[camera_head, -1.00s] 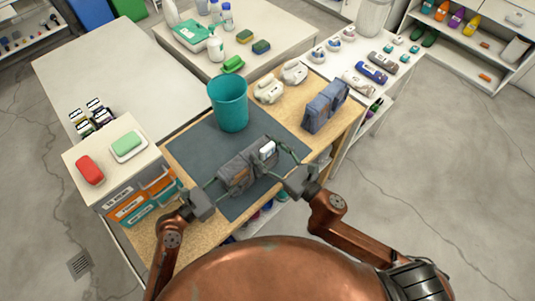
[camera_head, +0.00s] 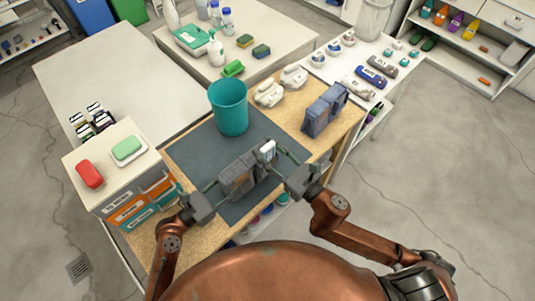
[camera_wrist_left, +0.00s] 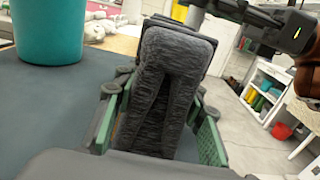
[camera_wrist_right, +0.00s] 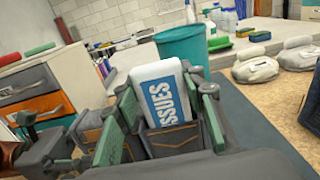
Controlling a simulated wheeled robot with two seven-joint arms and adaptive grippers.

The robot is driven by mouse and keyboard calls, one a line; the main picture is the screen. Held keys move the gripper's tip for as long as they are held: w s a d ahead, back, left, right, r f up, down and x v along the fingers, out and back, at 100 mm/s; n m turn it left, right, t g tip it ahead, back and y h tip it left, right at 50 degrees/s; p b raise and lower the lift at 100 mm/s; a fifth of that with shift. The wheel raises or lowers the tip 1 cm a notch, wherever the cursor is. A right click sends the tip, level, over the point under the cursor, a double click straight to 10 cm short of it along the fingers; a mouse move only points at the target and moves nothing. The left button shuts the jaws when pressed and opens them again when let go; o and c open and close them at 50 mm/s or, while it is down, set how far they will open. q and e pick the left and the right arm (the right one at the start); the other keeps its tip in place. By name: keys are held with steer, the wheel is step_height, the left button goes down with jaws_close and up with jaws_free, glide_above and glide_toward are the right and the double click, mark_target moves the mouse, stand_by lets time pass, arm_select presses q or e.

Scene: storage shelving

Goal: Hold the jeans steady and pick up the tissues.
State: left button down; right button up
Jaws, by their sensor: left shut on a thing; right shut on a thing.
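The folded dark grey jeans (camera_head: 238,178) stand on the dark mat (camera_head: 190,150). My left gripper (camera_head: 222,184) is shut on their left end; in the left wrist view the jeans (camera_wrist_left: 165,85) are between its green-padded fingers. The white and blue tissues pack (camera_head: 267,150) is at the right end of the jeans. In the right wrist view the tissues pack (camera_wrist_right: 165,95) sticks up from a jeans pocket (camera_wrist_right: 170,141), its lower part hidden. My right gripper (camera_head: 280,160) is shut on the pack, with a finger at each side.
A teal bin (camera_head: 229,108) stands behind the jeans on the mat. Other folded jeans (camera_head: 324,110) stand at the right of the wooden table. A drawer unit (camera_head: 122,170) with red and green containers is at the left.

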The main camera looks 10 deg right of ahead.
step_height(320, 180, up, 7)
steer(key=shift+r, duration=0.15)
arm_select(q)
steer(key=c, duration=1.2)
jaws_free()
steer(key=shift+o, duration=0.2)
